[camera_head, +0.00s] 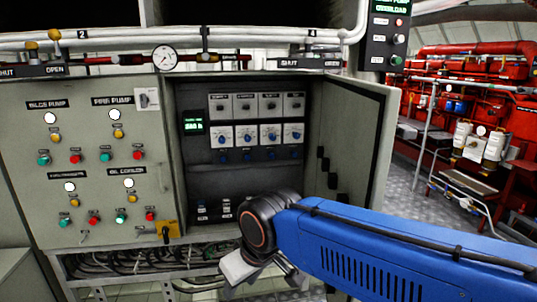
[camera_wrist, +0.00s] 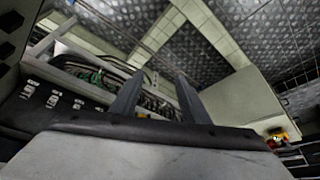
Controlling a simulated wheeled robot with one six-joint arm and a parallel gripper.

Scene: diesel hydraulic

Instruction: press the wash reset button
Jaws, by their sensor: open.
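No label that I can read says wash reset, so I cannot tell which button it is. A small dark box (camera_head: 388,35) at the upper right has a green-lit display with text ending in "overload", a red button (camera_head: 399,22) and a green button (camera_head: 396,60). My gripper (camera_wrist: 158,95) shows two dark fingers spread apart with nothing between them, above cables and floor. In the head view my wrist is low, in front of the open cabinet's lower edge; the fingertips are hard to make out there.
A grey panel (camera_head: 95,210) on the left carries several lamps, coloured buttons and a yellow handle (camera_head: 168,229). The open cabinet (camera_head: 245,178) holds breakers and blue knobs; its door (camera_head: 352,140) stands open on the right. A cable tray (camera_head: 105,266) runs below.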

